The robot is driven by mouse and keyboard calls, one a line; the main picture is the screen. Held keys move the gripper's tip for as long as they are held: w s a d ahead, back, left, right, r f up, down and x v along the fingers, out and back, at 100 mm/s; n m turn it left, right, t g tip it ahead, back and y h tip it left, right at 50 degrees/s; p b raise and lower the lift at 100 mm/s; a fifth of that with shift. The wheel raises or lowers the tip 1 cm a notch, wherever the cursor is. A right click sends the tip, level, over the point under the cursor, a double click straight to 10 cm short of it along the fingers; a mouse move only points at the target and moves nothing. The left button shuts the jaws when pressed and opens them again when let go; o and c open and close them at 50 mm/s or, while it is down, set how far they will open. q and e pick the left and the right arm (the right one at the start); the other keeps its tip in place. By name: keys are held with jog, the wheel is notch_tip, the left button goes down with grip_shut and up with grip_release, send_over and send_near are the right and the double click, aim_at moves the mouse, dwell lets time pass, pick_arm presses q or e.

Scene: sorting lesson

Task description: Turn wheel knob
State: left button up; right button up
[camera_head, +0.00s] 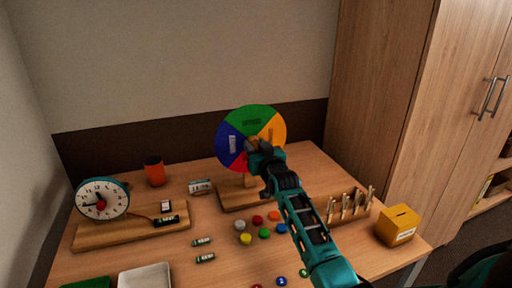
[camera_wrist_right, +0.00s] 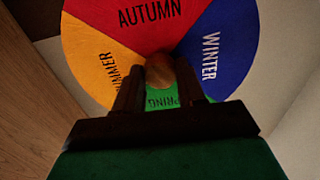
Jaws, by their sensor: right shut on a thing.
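The season wheel (camera_head: 250,122) stands upright on a wooden base (camera_head: 231,198) at the back middle of the table. It has green, orange, red and blue sectors. In the right wrist view the wheel (camera_wrist_right: 150,25) shows the words AUTUMN and WINTER, with SUMMER and SPRING partly covered. The round wooden knob (camera_wrist_right: 160,71) is at its centre. My right gripper (camera_wrist_right: 159,85) is shut on the knob, one finger on each side. In the head view my right gripper (camera_head: 262,150) covers the knob and part of the lower sectors. My left gripper is not seen.
Several coloured discs (camera_head: 246,239) lie before the wheel. A wooden rack (camera_head: 325,207) and a yellow box (camera_head: 397,226) are at the right. A white tray (camera_head: 123,279) is at the front left.

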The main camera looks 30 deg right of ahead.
jog(key=shift+r+n+p, duration=0.1)
jog(key=shift+n+p, duration=0.35)
jog(key=shift+n, duration=0.25)
jog(key=shift+n+p, duration=0.6)
jog(key=shift+n, duration=0.5)
jog(key=n, duration=0.3)
jog(key=shift+n+p, duration=0.3)
jog(key=shift+p, duration=0.1)
jog(key=n, duration=0.5)
jog(key=shift+d+n, duration=0.1)
jog(key=shift+n, duration=0.2)
jog(key=n, duration=0.4)
jog(key=shift+n, duration=0.4)
